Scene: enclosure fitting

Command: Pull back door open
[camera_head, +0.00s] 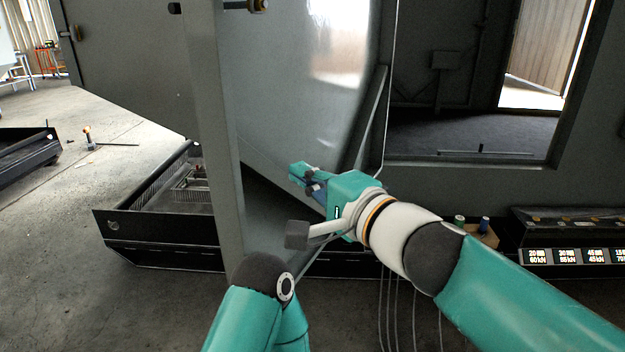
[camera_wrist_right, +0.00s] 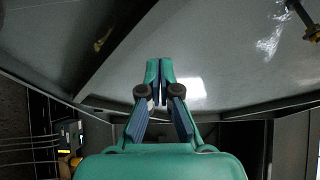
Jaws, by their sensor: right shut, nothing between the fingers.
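The door (camera_head: 295,80) is a large grey metal panel standing upright and swung out from the enclosure, with its near edge toward me. My right gripper (camera_head: 298,172) is shut and empty in front of the panel's shiny face. In the right wrist view its fingertips (camera_wrist_right: 160,68) are together, with the grey panel (camera_wrist_right: 215,75) behind them. I cannot tell whether they touch it.
A wall with a large opening (camera_head: 450,120) is at the right. A black tray (camera_head: 150,225) lies on the floor behind the panel's edge. Small displays (camera_head: 570,256) sit at lower right, and thin cables hang below my right arm.

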